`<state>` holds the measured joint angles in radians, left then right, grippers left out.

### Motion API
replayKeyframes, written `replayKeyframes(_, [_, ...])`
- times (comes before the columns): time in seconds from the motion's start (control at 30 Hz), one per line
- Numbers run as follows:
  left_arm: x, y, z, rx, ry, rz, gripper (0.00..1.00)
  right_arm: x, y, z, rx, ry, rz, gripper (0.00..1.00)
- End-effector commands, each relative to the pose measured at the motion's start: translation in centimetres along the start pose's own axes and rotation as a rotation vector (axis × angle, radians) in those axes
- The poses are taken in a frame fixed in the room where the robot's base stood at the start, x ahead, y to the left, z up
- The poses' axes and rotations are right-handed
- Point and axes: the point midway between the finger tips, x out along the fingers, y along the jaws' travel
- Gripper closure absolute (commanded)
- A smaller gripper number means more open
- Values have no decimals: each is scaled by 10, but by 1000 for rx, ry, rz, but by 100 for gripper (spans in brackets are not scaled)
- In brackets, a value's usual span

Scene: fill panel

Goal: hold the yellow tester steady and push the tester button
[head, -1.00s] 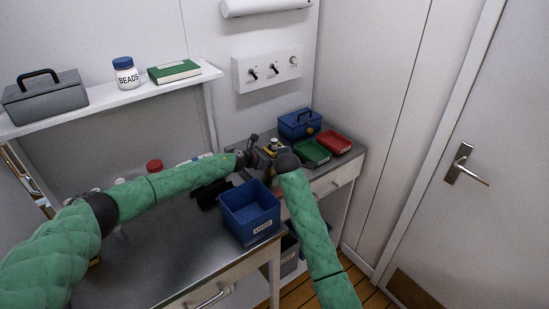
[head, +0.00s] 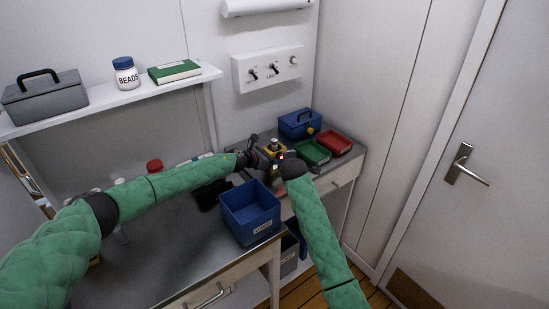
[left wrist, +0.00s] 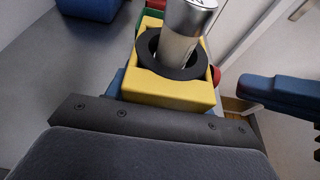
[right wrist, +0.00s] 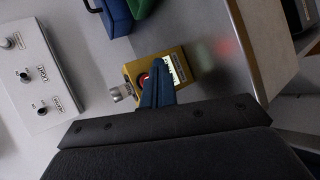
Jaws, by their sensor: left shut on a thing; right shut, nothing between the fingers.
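The yellow tester (head: 274,153) is on the far bench. A silver-capped cylinder (left wrist: 182,30) stands in its black ring in the left wrist view. A red button-like part (left wrist: 217,76) shows on its right side, and a red glow shows there in the head view. My left gripper (head: 257,157) is shut on the tester, a blue finger (left wrist: 117,82) beside it. My right gripper (right wrist: 157,84) is shut and empty, its fingertips pointing at the tester's red-ringed face (right wrist: 143,79). The left wrist view shows a small gap between them and the red part.
A blue bin (head: 250,211) stands on the nearer bench. A switch panel (head: 268,69) is on the wall.

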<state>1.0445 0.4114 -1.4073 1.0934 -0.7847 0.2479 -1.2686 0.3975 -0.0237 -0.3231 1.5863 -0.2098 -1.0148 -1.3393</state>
Motion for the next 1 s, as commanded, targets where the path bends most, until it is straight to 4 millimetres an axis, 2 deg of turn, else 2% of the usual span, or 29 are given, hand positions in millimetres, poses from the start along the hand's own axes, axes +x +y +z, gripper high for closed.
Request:
replayKeyframes(0.5, [0, 0, 0, 0, 0, -1, 77, -28, -19, 20, 0, 0, 1, 100])
replayKeyframes(0.9, [0, 0, 0, 0, 0, 0, 77, -30, -21, 21, 0, 1, 1, 100])
replayKeyframes(0.93, [0, 0, 0, 0, 0, 0, 45, -30, -21, 21, 0, 1, 1, 100])
replayKeyframes(1.0, [0, 0, 0, 0, 0, 0, 32, -30, -21, 21, 0, 1, 1, 100])
